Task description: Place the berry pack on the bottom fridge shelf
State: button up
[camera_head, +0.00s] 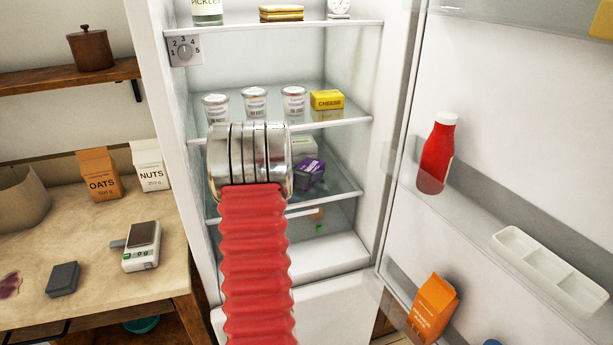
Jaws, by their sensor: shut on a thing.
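My gripper (250,160) is at the silver end of my red ribbed arm, in front of the open fridge's middle. Its fingers are hidden behind the metal wrist. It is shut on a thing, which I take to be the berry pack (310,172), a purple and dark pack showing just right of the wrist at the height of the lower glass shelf. Contact between fingers and pack is hidden. The bottom fridge shelf (335,252) is the white surface below that glass shelf. A small orange and green item shows dimly there.
A pale box (304,146) stands behind the pack. Several white tubs and a cheese box (327,99) stand on the shelf above. The open fridge door at right carries a red bottle (437,153), an orange carton (433,308) and a white tray (550,270). A wooden counter is at left.

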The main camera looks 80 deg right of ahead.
jog(key=shift+f, duration=0.7)
jog(key=o, duration=1.3)
jog(key=shift+f, duration=0.1)
jog(key=shift+w+a+r, duration=0.1)
jog(key=shift+a+r, duration=0.2)
jog(key=shift+a, duration=0.05)
jog(key=v, duration=1.1)
jog(key=shift+w+a, duration=0.1)
